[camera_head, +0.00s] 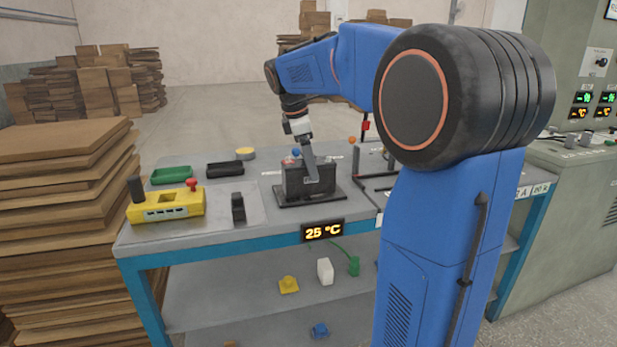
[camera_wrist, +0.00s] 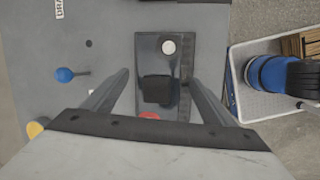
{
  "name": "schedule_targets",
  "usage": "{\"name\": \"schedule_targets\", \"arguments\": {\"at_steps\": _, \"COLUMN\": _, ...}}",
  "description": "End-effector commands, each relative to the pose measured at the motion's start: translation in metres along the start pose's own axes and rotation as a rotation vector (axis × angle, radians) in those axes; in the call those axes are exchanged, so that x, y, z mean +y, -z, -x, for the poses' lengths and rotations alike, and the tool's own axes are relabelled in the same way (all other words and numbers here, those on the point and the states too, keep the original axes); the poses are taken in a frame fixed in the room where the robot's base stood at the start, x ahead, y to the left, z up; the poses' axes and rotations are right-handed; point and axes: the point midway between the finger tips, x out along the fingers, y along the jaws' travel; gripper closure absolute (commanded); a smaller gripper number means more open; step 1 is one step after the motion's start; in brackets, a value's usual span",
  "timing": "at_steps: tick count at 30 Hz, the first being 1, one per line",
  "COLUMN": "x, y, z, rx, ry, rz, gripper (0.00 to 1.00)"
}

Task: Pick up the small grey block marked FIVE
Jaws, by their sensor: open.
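I cannot read the word FIVE on anything, and I cannot pick out a small grey block for certain. My gripper (camera_head: 311,165) is at the dark box (camera_head: 322,184), which stands on a black base on the table. In the wrist view my gripper (camera_wrist: 160,85) is open. Its fingers lie on either side of the dark box (camera_wrist: 145,55), which has a white round cap, a red cap and a darker square on top. Whether the fingers touch the box I cannot tell. A small dark upright block (camera_head: 238,208) stands on a pale plate at the left; no marking on it is readable.
A yellow control box (camera_head: 165,208) with a red knob stands at the table's left. Behind are a green tray (camera_head: 171,176), a black tray (camera_head: 225,169) and a yellow round thing (camera_head: 246,154). A dark stand (camera_head: 378,183) is right of the box.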

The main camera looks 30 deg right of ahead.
Motion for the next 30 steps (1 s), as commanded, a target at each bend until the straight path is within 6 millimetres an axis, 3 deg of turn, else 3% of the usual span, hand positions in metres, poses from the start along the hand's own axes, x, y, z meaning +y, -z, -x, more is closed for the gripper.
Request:
{"name": "schedule_targets", "arguments": {"at_steps": 6, "x": -0.001, "y": -0.001, "z": -0.024, "rx": 0.0, "ry": 0.001, "rz": 0.0, "gripper": 0.21}}
{"name": "schedule_targets", "arguments": {"at_steps": 15, "x": -0.001, "y": 0.0, "z": -0.027, "rx": 0.0, "ry": 0.0, "rz": 0.0, "gripper": 0.21}}
{"name": "schedule_targets", "arguments": {"at_steps": 25, "x": -0.001, "y": 0.0, "z": -0.027, "rx": 0.0, "ry": 0.0, "rz": 0.0, "gripper": 1.0}}
{"name": "schedule_targets", "arguments": {"at_steps": 30, "x": -0.001, "y": -0.001, "z": -0.026, "rx": 0.001, "ry": -0.003, "rz": -0.001, "gripper": 1.0}}
